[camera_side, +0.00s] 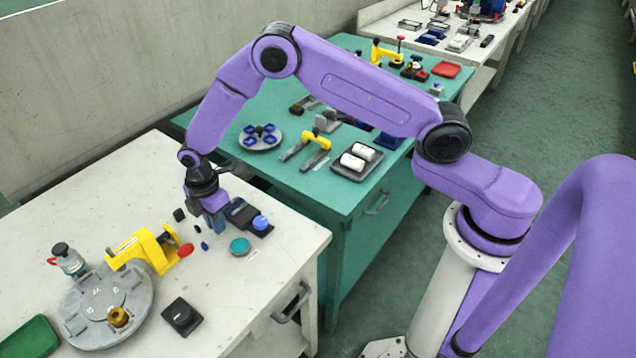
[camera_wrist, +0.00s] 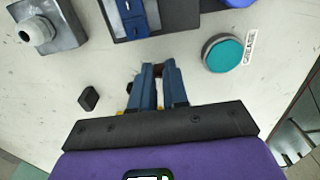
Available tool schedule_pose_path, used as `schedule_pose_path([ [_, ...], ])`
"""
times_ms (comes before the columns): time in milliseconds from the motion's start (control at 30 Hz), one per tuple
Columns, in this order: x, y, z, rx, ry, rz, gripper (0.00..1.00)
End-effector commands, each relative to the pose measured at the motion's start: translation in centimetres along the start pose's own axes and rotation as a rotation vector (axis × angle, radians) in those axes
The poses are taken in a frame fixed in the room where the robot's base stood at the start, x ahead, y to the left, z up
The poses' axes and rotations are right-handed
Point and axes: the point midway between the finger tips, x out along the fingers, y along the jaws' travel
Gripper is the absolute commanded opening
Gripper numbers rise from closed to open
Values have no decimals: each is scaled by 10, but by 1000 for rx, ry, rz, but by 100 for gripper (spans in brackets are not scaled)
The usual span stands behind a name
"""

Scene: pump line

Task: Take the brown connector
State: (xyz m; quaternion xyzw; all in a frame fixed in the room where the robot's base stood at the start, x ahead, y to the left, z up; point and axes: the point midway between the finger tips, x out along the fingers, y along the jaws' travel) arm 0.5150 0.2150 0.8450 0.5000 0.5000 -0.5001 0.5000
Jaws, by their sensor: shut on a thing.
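In the side view, my gripper (camera_side: 214,224) points down low over the white bench, left of a dark fixture. The connector cannot be made out there. I cannot tell whether it touches the bench.
A teal grease tin (camera_wrist: 223,53) lies right of the fingers. A dark fixture with blue parts (camera_wrist: 140,20) lies beyond them. A black cube (camera_wrist: 88,98) is at left. In the side view, a yellow clamp (camera_side: 148,248) and grey round plate (camera_side: 140,310) stand at left.

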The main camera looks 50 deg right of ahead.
Motion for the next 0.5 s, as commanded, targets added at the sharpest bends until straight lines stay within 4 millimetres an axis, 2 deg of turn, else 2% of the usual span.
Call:
schedule_pose_path([
  [500,-5,0,0,0,0,0,0],
])
